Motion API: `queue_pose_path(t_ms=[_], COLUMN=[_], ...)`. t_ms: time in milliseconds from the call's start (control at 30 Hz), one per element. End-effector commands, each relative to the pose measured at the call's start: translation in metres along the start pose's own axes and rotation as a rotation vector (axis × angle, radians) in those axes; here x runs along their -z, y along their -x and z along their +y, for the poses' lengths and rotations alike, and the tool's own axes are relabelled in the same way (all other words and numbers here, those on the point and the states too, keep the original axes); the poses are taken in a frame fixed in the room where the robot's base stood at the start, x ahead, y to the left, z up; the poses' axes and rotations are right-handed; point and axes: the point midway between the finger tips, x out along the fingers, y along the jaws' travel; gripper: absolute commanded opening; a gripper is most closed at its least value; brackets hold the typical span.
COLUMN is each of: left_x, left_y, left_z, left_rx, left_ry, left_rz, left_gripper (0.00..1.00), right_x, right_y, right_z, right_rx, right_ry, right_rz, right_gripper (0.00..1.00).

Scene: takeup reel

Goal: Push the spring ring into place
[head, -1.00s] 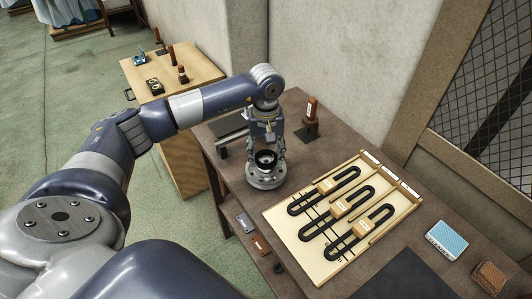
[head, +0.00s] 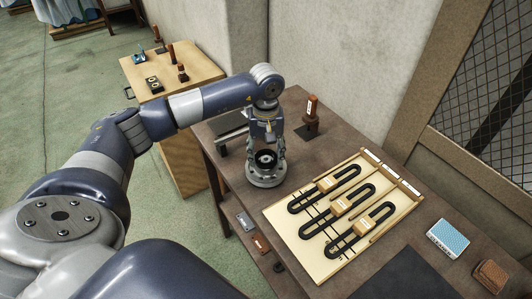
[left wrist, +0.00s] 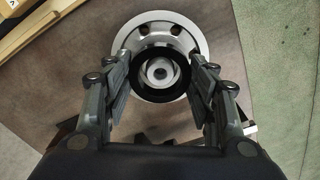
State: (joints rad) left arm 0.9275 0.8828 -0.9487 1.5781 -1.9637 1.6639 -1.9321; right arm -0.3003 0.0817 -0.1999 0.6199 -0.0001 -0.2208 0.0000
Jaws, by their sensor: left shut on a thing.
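A round metal reel hub with a wide flange (head: 266,180) stands on the brown bench in the head view. In the left wrist view its pale flange (left wrist: 160,22) has several holes around the rim. A black ring (left wrist: 160,98) surrounds the pale centre of the hub. My left gripper (head: 267,155) points down over the hub and is shut on the black ring, with a finger on each side. In the left wrist view its fingers (left wrist: 160,80) flank the ring. Whether the ring is fully seated cannot be told. My right gripper is not in view.
A pale board (head: 335,215) with black looped tracks and wooden blocks lies right of the hub. A dark stand with a wooden-handled tool (head: 311,116) is behind it. A blue-topped box (head: 446,238) and a brown block (head: 490,275) lie at the right.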

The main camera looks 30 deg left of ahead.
Motion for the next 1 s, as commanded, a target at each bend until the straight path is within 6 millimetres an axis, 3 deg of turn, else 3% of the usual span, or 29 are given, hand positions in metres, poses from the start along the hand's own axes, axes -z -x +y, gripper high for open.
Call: queue_pose_path(t_ms=[1000], left_x=[0.000], left_y=[-0.021], left_z=[0.000], left_rx=[0.000], left_ry=[0.000], left_rz=[0.000], left_gripper=[0.28], right_x=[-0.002], right_y=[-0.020], right_z=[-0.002], right_rx=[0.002], right_ry=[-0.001], right_rz=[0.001], right_gripper=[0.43])
